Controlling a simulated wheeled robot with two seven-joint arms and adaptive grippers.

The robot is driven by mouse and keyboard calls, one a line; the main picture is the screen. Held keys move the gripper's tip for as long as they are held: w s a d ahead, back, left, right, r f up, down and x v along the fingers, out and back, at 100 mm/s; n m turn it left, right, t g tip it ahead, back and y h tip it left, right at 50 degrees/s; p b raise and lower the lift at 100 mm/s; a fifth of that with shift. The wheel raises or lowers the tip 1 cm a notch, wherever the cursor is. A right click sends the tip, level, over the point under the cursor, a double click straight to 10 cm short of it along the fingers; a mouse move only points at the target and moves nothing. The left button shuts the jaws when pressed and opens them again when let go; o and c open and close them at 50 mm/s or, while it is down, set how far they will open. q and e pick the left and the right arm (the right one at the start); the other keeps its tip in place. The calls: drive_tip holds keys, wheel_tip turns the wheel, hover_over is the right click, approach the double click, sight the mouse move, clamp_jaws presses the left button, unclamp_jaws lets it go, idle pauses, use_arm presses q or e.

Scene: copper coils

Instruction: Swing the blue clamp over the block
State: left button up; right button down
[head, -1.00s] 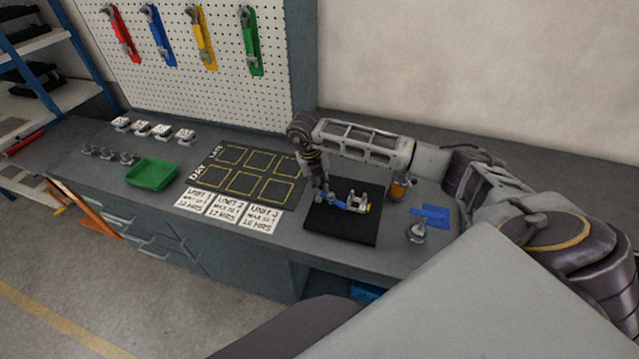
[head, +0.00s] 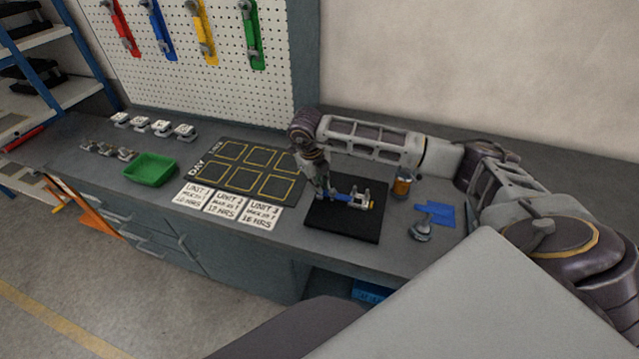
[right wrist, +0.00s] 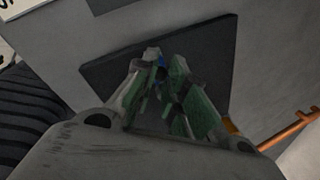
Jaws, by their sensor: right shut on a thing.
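The blue clamp (head: 341,196) lies level across a grey metal fixture on a black square base (head: 345,223) at the right of the bench. The block (head: 362,196) appears as the grey upright part at the clamp's right end, though it is too small to tell apart from the fixture. My right gripper (head: 325,194) reaches down at the clamp's left end and is shut on it. In the right wrist view the fingers (right wrist: 163,95) close together over the black base, with a bit of blue (right wrist: 161,62) between their tips. My left gripper is not in view.
A dark board with yellow squares (head: 246,170), white cards (head: 228,204) and a green tray (head: 150,169) lie to the left.

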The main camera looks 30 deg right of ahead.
drive_tip(key=c, duration=1.4)
unclamp_jaws()
drive_tip(key=shift+s+a+r, duration=0.1)
drive_tip(key=shift+a+r, duration=0.3)
drive_tip(key=shift+r, duration=1.55)
drive_tip(key=shift+a+r, duration=0.35)
drive_tip(key=shift+r, duration=1.65)
drive_tip(key=shift+s+a+r, duration=0.1)
drive_tip(key=shift+a+r, duration=0.3)
drive_tip(key=shift+r, duration=1.55)
